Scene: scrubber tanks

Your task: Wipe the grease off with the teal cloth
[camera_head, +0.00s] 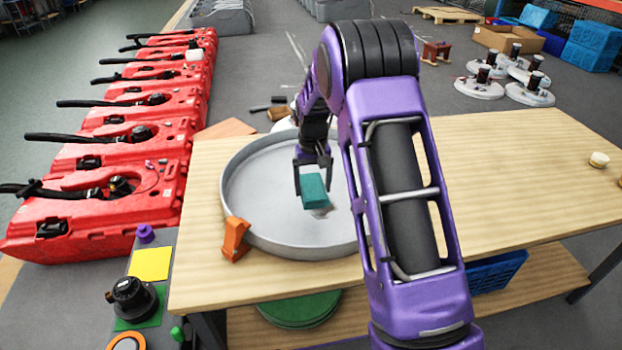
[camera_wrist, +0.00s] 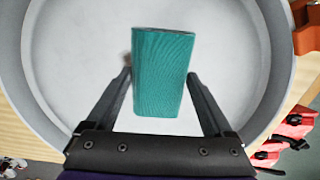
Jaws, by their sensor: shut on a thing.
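The teal cloth (camera_head: 316,195) is a folded, block-like pad. My gripper (camera_head: 313,188) is shut on it and holds it over the right part of a round grey metal pan (camera_head: 290,244). In the wrist view the cloth (camera_wrist: 163,95) sits between my two dark fingers (camera_wrist: 160,76), with the pan floor behind it. A small dull brownish smear, seemingly the grease (camera_head: 321,213), shows on the pan floor just below the cloth in the head view. The cloth may hide part of it. I cannot tell whether the cloth touches the floor.
The pan's raised rim surrounds the cloth. An orange clamp-like block (camera_head: 235,240) is at its front left edge. The pan is on a wooden table (camera_head: 530,165), mostly clear on the right. Red tanks (camera_head: 110,190) line the left. A side stand holds a yellow square (camera_head: 150,264).

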